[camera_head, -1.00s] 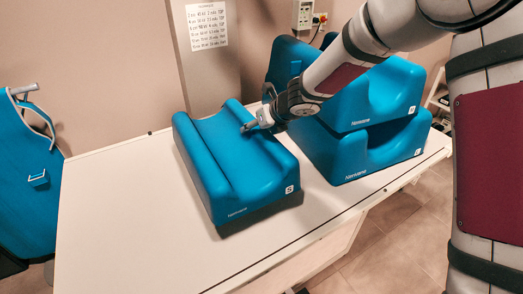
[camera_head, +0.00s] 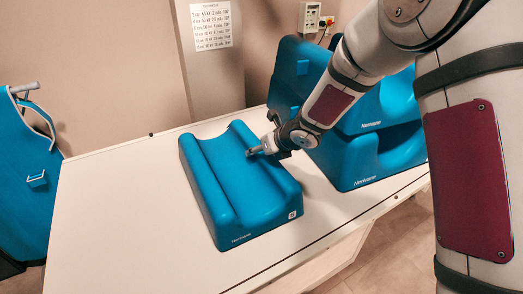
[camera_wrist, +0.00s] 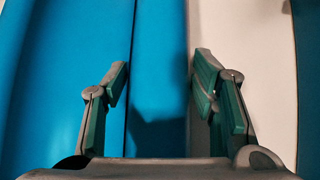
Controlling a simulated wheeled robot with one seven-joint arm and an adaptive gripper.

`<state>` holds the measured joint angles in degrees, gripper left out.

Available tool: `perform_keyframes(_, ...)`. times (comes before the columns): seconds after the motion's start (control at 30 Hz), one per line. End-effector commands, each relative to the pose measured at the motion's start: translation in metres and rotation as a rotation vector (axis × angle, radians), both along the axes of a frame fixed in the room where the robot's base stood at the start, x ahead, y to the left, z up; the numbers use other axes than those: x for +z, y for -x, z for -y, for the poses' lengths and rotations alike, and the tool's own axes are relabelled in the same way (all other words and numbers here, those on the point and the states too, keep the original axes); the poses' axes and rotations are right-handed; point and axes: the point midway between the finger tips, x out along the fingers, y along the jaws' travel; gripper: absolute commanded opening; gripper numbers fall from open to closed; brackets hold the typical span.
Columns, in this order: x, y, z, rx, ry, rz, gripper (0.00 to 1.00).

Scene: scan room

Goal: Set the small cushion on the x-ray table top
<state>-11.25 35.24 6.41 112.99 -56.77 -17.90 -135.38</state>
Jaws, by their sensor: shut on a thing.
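The small blue cushion (camera_head: 210,185), marked S, lies on the white x-ray table top (camera_head: 110,215), with its long groove running front to back. It looks flat on the table, with no clear gap under it. My gripper (camera_head: 255,152) is at the cushion's right raised side. In the wrist view my gripper (camera_wrist: 160,85) has one finger over the blue cushion (camera_wrist: 157,50) and the other at its edge beside the white table. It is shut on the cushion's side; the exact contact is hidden.
Larger blue cushions (camera_head: 362,165) are stacked on the table at the back right, close behind my gripper. A blue apron (camera_head: 22,190) hangs at the far left. The table's left and front parts are clear. A wall sign (camera_head: 210,25) is behind.

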Motion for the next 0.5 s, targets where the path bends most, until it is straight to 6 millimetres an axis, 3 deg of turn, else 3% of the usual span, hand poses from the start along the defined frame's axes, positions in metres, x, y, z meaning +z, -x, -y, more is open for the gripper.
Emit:
perform_keyframes(0.13,0.0002,-0.0007,-0.0004,0.000,-0.002,0.001,0.00)
perform_keyframes(0.17,-0.0009,-0.0003,0.0000,0.000,0.000,0.000,0.55)
perform_keyframes(0.23,-0.0006,-0.0001,0.0001,0.000,0.000,0.000,0.71)
perform_keyframes(0.5,-0.0004,-0.0001,0.0001,0.000,0.000,0.000,0.73)
